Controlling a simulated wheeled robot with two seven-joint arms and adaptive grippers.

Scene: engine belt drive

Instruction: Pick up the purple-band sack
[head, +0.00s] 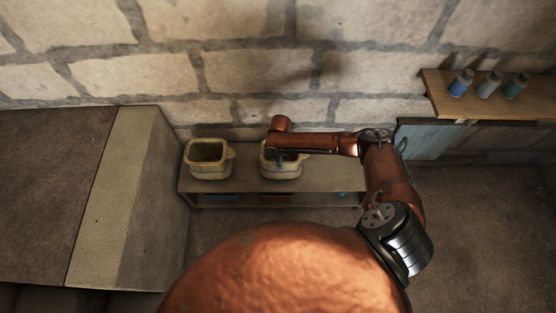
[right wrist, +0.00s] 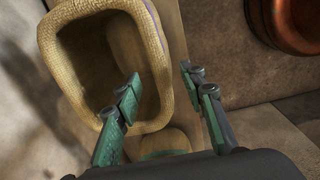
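A tan woven sack (right wrist: 52,50) with an open top fills the left of the right wrist view. A purple line shows along its outer right side. In the head view an open sack (head: 267,169) with a blue-purple band stands on the low bench, partly hidden by my right arm. My right gripper (right wrist: 158,80) is open, with green fingers. Its left finger is over the sack's mouth and its right finger is outside the right rim. I cannot tell whether either touches. In the head view my right gripper (head: 281,161) is small above this sack. My left gripper is not in view.
A second open sack (head: 208,174) stands to the left on the bench (head: 245,184). A stone block (head: 115,190) borders the bench's left end. A wooden shelf (head: 490,108) at right holds three bottles. A stone wall rises behind.

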